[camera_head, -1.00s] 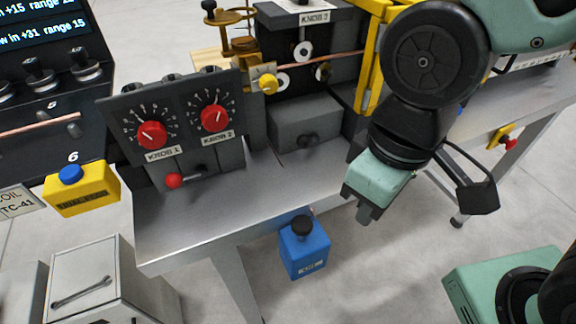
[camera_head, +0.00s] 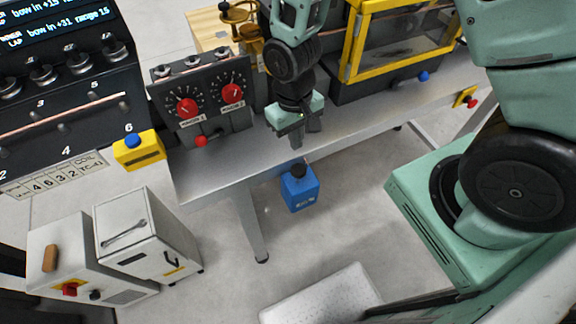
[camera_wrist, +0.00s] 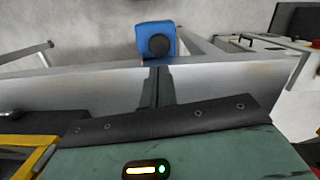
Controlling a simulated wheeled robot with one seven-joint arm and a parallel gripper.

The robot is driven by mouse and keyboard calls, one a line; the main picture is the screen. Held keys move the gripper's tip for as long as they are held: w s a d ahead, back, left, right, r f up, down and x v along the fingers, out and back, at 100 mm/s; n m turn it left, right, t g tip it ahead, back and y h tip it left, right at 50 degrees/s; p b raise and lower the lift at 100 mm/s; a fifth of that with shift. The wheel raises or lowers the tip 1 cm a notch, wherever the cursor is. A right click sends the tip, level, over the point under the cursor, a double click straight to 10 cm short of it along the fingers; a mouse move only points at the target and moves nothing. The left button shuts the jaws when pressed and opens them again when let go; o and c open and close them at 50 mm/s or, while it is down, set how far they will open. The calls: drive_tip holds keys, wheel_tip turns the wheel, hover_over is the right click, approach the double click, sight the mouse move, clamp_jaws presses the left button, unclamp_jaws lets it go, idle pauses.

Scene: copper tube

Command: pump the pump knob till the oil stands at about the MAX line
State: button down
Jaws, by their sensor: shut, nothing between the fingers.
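The blue oil pump box (camera_head: 300,189) is fixed at the front edge of the bench, with the black pump knob (camera_head: 298,170) on its top. In the wrist view the box (camera_wrist: 145,29) lies beyond the bench edge, its round black knob (camera_wrist: 159,46) facing the camera. My gripper (camera_head: 297,145) is shut and empty, pointing down over the bench top, just behind and above the knob and apart from it. In the wrist view my fingers (camera_wrist: 157,80) show below the knob. A small pale label (camera_head: 304,205) is on the box; no oil level or MAX line can be read.
A yellow-framed guard (camera_head: 350,48) stands to the right. A white cabinet (camera_head: 147,240) stands lower left.

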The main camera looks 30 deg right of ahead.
sight(297, 167)
drive_tip(key=shift+f, duration=0.15)
drive_tip(key=shift+f, duration=0.1)
drive_tip(key=f+b, duration=0.6)
drive_tip(key=shift+s+f, duration=0.3)
drive_tip(key=shift+f, duration=0.1)
idle(0.3)
